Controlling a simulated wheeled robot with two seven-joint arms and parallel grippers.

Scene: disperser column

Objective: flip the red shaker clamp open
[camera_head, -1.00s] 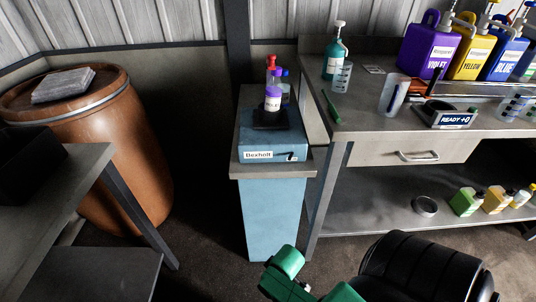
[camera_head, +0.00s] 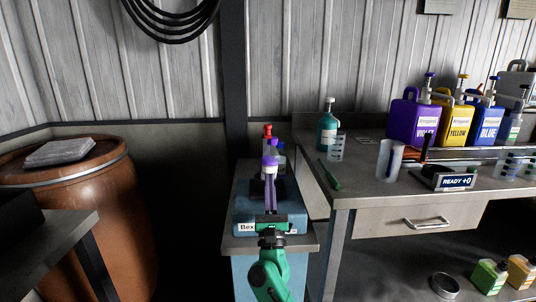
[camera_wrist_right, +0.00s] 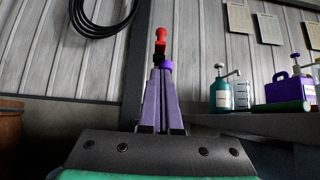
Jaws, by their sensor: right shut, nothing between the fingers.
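The blue shaker (camera_head: 242,214) stands on a narrow grey stand, its label partly covered by my right arm. The red clamp (camera_head: 267,131) stands upright at its back, above a purple-capped vial (camera_head: 270,161). In the right wrist view the clamp (camera_wrist_right: 161,42) rises just beyond the fingertips, with the purple cap (camera_wrist_right: 166,65) beside them. My right gripper (camera_head: 269,180) is shut and empty, pointing at the shaker from the front and hiding part of the vial. Whether it touches the vial or clamp cannot be told. My left gripper is out of view.
A bench to the right holds a teal pump bottle (camera_head: 327,133), a clear beaker (camera_head: 389,160), a green pen-like object (camera_head: 329,174) and coloured jugs (camera_head: 412,122). A brown barrel (camera_head: 95,215) stands left. A dark post rises behind the shaker.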

